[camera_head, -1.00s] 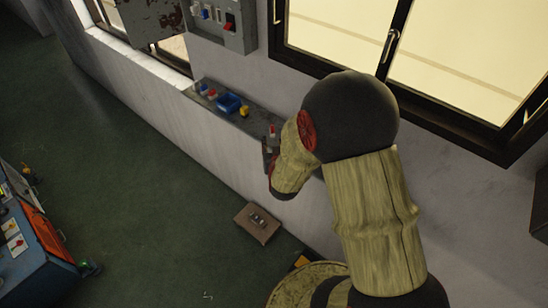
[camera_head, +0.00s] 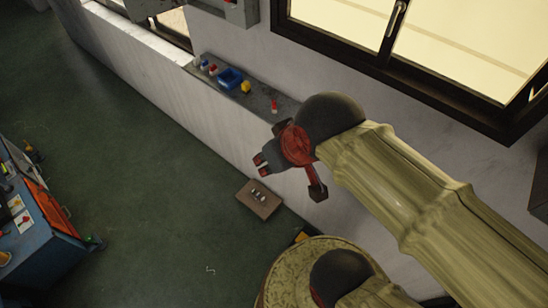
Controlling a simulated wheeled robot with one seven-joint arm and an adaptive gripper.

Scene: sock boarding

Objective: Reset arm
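My arm crosses the right side of the head view. My gripper (camera_head: 261,164) is at its end, in front of the pale wall below the ledge. Its dark fingers with red tips point left and lie close together at this angle. I cannot tell whether they are apart or shut, and I see nothing held in them. A red and dark part of my wrist hangs beside it.
A grey ledge (camera_head: 262,101) under the window holds a blue bin (camera_head: 231,78), a yellow item (camera_head: 246,87) and several small red-topped items. A brown box (camera_head: 259,199) with a small object on it lies on the green floor. A blue and orange cabinet (camera_head: 45,232) stands left.

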